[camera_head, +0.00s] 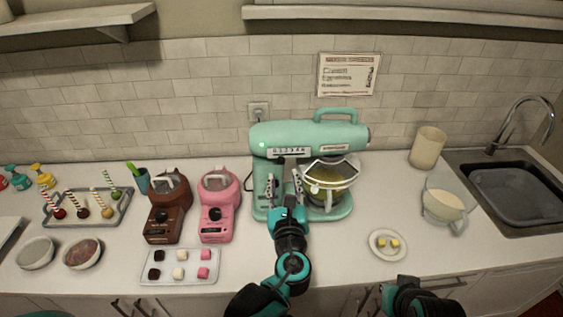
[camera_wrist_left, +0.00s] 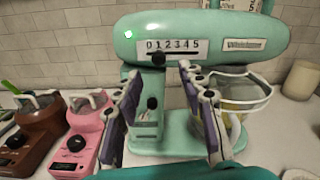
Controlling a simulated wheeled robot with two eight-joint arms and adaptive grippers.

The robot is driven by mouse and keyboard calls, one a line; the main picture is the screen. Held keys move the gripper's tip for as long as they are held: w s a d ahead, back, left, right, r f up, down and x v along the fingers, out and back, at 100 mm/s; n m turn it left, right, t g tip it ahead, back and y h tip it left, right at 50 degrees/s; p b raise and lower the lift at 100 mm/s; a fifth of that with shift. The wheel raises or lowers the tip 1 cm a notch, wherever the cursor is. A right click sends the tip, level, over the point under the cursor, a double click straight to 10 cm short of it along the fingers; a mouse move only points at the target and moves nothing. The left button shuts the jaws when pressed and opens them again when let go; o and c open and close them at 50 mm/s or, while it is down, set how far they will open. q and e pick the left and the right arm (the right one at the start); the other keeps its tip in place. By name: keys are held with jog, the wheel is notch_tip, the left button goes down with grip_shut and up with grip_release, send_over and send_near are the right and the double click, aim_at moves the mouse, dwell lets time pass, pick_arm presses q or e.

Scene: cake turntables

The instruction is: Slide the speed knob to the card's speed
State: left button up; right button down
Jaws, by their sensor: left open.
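The teal stand mixer (camera_head: 310,138) stands on the counter against the wall. In the left wrist view its white speed scale (camera_wrist_left: 176,46) reads 0 to 5, and the black speed knob (camera_wrist_left: 158,58) sits near the left end, about below the 1. The card (camera_head: 348,74) is on the wall above the mixer; its rows are too small to read surely. My left gripper (camera_head: 285,185) is open in front of the mixer, its fingers (camera_wrist_left: 160,95) apart, empty, and below the knob. Part of my right arm shows at the bottom; its fingers are not visible.
A glass bowl (camera_head: 330,197) sits under the mixer head. Brown (camera_head: 165,212) and pink (camera_head: 218,212) machines stand left of it. A small plate (camera_head: 388,256), a pitcher (camera_head: 446,203) and a sink (camera_head: 515,225) are to the right. Another dark knob (camera_wrist_left: 152,103) is on the mixer's column.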

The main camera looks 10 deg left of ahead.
aim_at(282, 163)
pick_arm(q)
jog(key=b+x, duration=0.1)
jog(key=x, duration=0.6)
jog(key=shift+w+a, duration=0.15)
jog(key=shift+w, duration=0.05)
jog(key=shift+c, duration=0.3)
grip_shut()
